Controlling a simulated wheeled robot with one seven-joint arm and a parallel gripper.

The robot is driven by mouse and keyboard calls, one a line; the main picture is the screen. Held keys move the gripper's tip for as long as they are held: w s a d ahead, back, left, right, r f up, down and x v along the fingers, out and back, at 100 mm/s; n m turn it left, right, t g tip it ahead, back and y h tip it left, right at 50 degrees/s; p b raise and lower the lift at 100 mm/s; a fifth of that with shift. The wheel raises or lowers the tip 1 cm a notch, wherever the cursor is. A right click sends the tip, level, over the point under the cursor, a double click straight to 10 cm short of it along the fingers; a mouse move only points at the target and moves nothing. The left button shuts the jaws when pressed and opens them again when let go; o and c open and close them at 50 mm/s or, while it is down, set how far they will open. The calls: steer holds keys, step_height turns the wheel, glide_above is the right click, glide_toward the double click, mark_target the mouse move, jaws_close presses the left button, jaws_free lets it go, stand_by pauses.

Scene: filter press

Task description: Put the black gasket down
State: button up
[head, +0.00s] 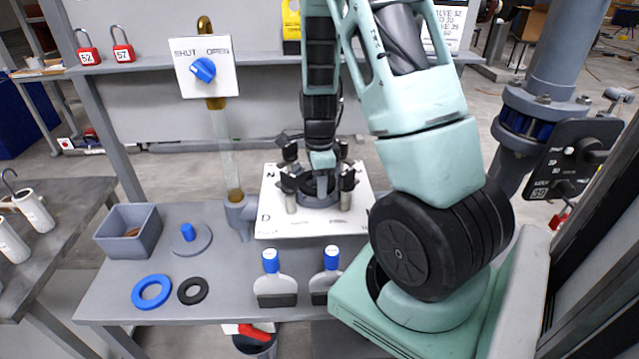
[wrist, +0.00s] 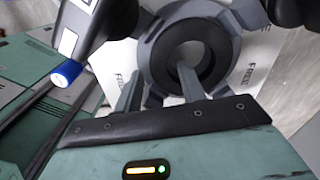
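A black gasket ring (head: 193,290) lies flat on the grey bench, right of a blue ring (head: 152,291). My gripper (head: 320,185) is away from both, over a round fitting on a white plate (head: 279,223). In the wrist view a dark ring (wrist: 214,62) sits inside the grey round fitting (wrist: 160,72). My gripper (wrist: 158,80) has its fingers apart there. One finger shows over the ring's hole and the other by the fitting's left edge. I cannot tell whether they touch anything.
A grey bin (head: 130,236), a disc with a blue knob (head: 189,240) and two blue-handled scrapers (head: 276,284) (head: 322,284) stand on the bench. Dark clamp knobs (head: 348,180) surround the fitting. A pipe (head: 556,60) rises at right.

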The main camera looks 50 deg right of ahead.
step_height(320, 180, up, 12)
steer(key=s+a+r+n+y, duration=0.1)
steer(key=a+n, duration=1.7)
steer(key=a, duration=0.7)
steer(key=s+a+r+n, duration=0.1)
steer(key=s+a+n, duration=1.2)
steer(key=n, duration=0.3)
steer(key=shift+s, duration=0.15)
step_height(320, 180, down, 4)
steer(key=b, duration=0.3)
steer(key=shift+b, duration=0.4)
